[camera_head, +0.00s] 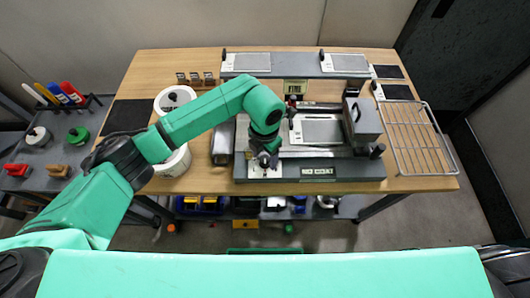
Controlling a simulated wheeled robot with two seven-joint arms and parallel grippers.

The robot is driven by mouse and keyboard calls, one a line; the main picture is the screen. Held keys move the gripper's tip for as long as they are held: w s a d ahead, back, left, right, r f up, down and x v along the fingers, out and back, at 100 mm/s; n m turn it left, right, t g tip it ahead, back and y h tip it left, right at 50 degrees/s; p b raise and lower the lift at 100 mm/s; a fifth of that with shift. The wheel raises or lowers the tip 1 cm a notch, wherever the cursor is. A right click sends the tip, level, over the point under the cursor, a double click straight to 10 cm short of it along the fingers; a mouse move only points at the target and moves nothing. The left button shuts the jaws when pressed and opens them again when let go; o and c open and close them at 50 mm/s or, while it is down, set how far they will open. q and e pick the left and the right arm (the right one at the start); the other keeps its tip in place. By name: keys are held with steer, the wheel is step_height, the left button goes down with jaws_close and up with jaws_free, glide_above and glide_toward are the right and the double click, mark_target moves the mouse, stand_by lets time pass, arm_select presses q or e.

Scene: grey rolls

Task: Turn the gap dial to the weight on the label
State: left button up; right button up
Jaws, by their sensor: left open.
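The grey roll machine (345,168) stands near the front edge of the wooden table, with small dark labels on its front face whose writing is too small to read. My left gripper (265,160) is open and points down over the machine's front left corner, above a white plate (250,171). The gripper and wrist hide most of what lies under them, so I cannot tell whether the jaws surround or touch the dial. A dark knob (377,151) shows at the machine's right end. My right gripper is out of view.
A wire rack (416,140) lies on the table's right side. White tubs (172,166) stand left, partly behind my left arm. Grey plates (252,62) on a long base line the back edge. A dark mat (127,117) and a side bench (62,152) with pens are at left.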

arm_select(q)
steer(key=shift+f, duration=0.1)
jaws_close()
steer(key=shift+w+f+m+b, duration=0.15)
steer(key=shift+m+b, duration=0.35)
steer(key=shift+b, duration=0.45)
steer(key=m+b, duration=0.8)
steer(key=b, duration=0.3)
steer(key=shift+d+r+m+b, duration=0.1)
steer(key=shift+r+m+b, duration=0.15)
steer(key=shift+m+b, duration=1.1)
steer(key=shift+r, duration=0.1)
